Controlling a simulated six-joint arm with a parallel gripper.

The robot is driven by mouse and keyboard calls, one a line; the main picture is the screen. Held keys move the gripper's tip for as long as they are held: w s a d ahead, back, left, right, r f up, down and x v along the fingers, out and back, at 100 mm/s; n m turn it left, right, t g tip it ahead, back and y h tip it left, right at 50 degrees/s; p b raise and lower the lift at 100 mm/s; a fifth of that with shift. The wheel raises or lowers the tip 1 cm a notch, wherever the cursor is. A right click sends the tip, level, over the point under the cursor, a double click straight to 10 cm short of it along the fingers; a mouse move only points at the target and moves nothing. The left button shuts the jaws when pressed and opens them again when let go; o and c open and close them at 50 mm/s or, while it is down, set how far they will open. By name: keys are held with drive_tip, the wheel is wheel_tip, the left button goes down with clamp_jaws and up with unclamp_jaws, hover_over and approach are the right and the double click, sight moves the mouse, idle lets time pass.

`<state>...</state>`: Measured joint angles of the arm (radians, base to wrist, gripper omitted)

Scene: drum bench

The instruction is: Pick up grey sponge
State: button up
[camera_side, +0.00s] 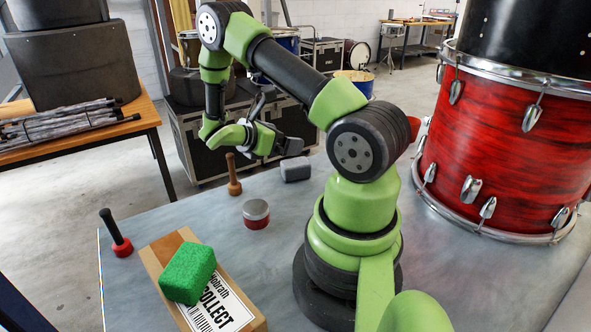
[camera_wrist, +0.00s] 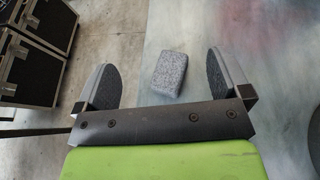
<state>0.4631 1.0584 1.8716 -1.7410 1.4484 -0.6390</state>
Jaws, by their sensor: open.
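The grey sponge (camera_side: 295,169) is a small speckled block lying on the table toward its far edge in the side view. In the wrist view the grey sponge (camera_wrist: 170,74) lies below and beyond my gripper (camera_wrist: 160,85), between the lines of the two fingers and nearer the right one. My gripper (camera_side: 290,147) is open and empty. In the side view it hangs above the table, a little above and left of the sponge, apart from it. The sponge is not hidden in either view.
A wooden-handled tool (camera_side: 234,176) stands left of the sponge. A round tin (camera_side: 256,214) is nearer. A green sponge (camera_side: 187,273) lies on a cardboard box (camera_side: 165,247) with a label. A red-headed mallet (camera_side: 121,240) stands left. A big red drum (camera_side: 495,140) stands right.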

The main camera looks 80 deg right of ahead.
sight(292, 163)
wheel_tip(292, 163, down, 4)
drive_tip(key=shift+f, duration=0.2)
wheel_tip(292, 163, down, 3)
drive_tip(key=shift+s+d+r, duration=0.1)
drive_tip(key=shift+r, duration=0.1)
drive_tip(key=shift+x, duration=1.3)
drive_tip(key=shift+r, duration=0.15)
drive_tip(key=c, duration=1.3)
